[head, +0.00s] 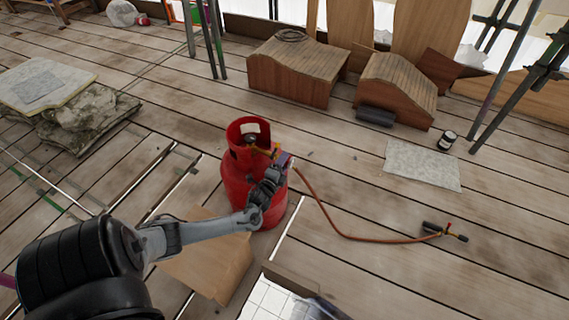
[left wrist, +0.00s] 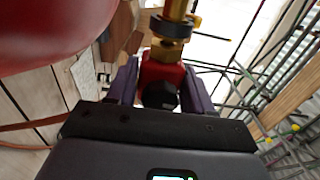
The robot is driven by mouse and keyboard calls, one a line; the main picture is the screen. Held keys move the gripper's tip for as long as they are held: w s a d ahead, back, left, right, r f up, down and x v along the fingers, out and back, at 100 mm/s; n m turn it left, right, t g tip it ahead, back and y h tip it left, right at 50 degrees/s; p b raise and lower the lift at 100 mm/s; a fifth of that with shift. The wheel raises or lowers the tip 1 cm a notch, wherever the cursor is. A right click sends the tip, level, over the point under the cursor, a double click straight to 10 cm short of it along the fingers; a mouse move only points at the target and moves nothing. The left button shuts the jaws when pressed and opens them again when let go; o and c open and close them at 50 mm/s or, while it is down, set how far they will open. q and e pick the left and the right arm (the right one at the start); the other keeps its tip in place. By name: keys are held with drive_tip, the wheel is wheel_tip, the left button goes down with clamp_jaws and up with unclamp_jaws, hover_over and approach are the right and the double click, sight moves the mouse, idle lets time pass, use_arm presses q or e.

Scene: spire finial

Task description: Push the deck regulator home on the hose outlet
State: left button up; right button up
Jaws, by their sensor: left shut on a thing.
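The red gas cylinder (head: 235,190) stands upright on the deck, with a brass valve (head: 262,151) in its collar opening. My left gripper (head: 284,162) is at the cylinder's right side, level with the valve. In the left wrist view its dark fingers (left wrist: 160,85) are shut on the regulator (left wrist: 161,73), a red body with a black knob towards me. A brass fitting with a dark ring (left wrist: 172,28) lies beyond the red body. I cannot tell whether the regulator is fully seated on the outlet. My right gripper is not in view.
An orange hose (head: 330,223) runs from beside the cylinder to a torch (head: 446,231) lying on the deck at right. A cardboard piece (head: 207,262) lies below the cylinder. Wooden forms (head: 297,68) and scaffold poles stand behind. The deck right of the hose is mostly clear.

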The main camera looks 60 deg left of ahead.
use_arm(q)
drive_tip(key=shift+s+a, duration=0.2)
drive_tip(key=shift+a, duration=0.1)
drive_tip(key=o, duration=1)
drive_tip(key=shift+o, duration=0.2)
drive_tip(key=shift+s+d+r+p, duration=0.1)
drive_tip(key=shift+s+d+p, duration=0.3)
drive_tip(key=shift+s+p, duration=0.1)
drive_tip(key=p+v, duration=0.4)
drive_tip(key=v, duration=0.5)
drive_tip(key=shift+s, duration=0.25)
drive_tip(key=shift+d, duration=0.1)
